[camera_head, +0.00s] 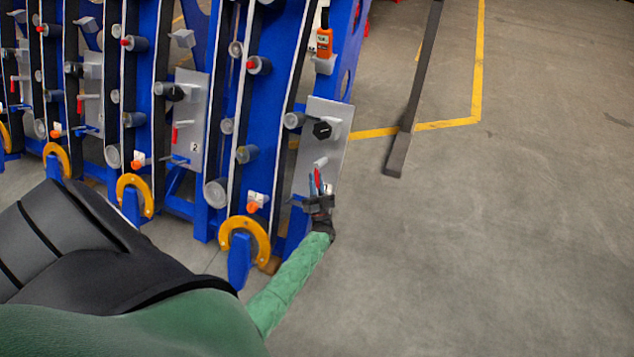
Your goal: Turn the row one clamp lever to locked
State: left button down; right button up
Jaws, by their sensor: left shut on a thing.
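The row one plate (330,115) is a grey panel on the nearest blue row unit, right of centre. It carries a black knob (322,130) and, lower down, a clamp lever with a red handle (318,178). The handle stands roughly upright below its pale pivot (320,163). My left gripper (318,193) comes up from below at the foot of the plate. It is shut on the clamp lever and its fingers hide part of the handle. My right gripper is not in view.
More blue row units with grey plates stand to the left; one plate (190,105) has a red lever. Yellow-orange rings (245,240) sit low at the front. An orange device (324,42) hangs above the row one plate. A dark beam (415,90) lies right; the floor there is clear.

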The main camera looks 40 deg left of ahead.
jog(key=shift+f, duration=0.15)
pick_arm(q)
jog(key=c, duration=1.4)
grip_release()
jog(key=shift+o, duration=0.2)
